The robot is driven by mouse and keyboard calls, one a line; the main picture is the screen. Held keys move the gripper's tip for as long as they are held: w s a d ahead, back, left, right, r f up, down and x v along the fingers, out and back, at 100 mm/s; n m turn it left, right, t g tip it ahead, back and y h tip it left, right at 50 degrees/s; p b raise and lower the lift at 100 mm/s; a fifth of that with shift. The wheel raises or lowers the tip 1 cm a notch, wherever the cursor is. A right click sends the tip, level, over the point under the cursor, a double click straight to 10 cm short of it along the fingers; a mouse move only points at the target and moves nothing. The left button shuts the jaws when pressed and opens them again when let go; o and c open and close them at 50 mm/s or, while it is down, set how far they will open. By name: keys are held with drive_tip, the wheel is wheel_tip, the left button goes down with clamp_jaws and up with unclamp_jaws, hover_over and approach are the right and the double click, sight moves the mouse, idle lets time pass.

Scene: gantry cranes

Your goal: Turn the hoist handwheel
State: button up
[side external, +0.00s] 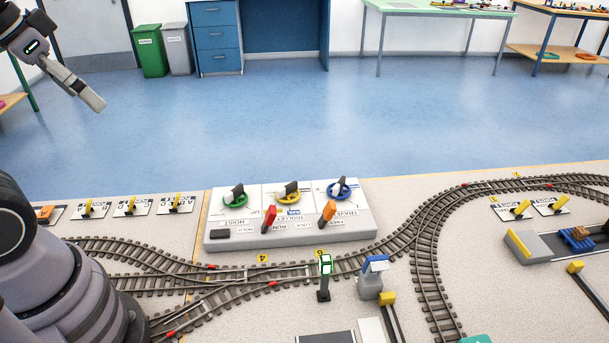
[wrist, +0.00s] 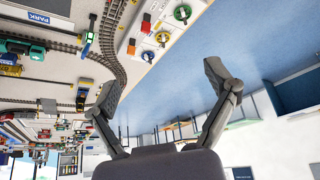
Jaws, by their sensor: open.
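The hoist handwheel (side external: 233,197) is a green wheel with a dark knob, at the left end of a light grey control box (side external: 290,238) marked HOIST. It also shows in the wrist view (wrist: 182,13), near the top edge. My gripper (side external: 95,101) is high at the upper left of the side view, well apart from the box. In the wrist view my gripper (wrist: 162,84) has its two fingers spread wide, with nothing between them. The handwheel lies beyond the fingertips there.
On the same box are a yellow wheel (side external: 288,195), a blue wheel (side external: 339,189), a red lever (side external: 269,219) and an orange lever (side external: 327,214). Model tracks (side external: 427,245) and a signal post (side external: 324,278) stand in front. The blue floor (side external: 300,120) behind is clear.

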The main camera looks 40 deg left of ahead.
drive_tip(key=shift+g, duration=0.9)
drive_tip(key=w, duration=0.3)
drive_tip(key=w+a+f, duration=0.1)
drive_tip(key=w, duration=0.5)
drive_tip(key=shift+w+a+f, duration=0.15)
drive_tip(key=shift+w, duration=0.05)
drive_tip(key=c, duration=0.6)
drive_tip(key=shift+n+g, duration=0.3)
drive_tip(key=shift+g, duration=0.2)
drive_tip(key=w+f, duration=0.1)
drive_tip(key=w, duration=0.1)
drive_tip(key=w+a+f, duration=0.1)
drive_tip(key=w, duration=0.1)
drive_tip(key=w+f, duration=0.2)
drive_tip(key=shift+w+a, duration=0.25)
drive_tip(key=shift+w, duration=0.1)
drive_tip(key=shift+c, duration=0.5)
drive_tip(key=g, duration=0.3)
hover_over(234, 188)
wheel_tip(234, 188, down, 17)
drive_tip(key=shift+n, duration=0.3)
wheel_tip(234, 188, down, 14)
drive_tip(key=shift+d+r, duration=0.1)
drive_tip(key=shift+r, duration=0.15)
drive_tip(key=shift+c, duration=0.2)
clamp_jaws()
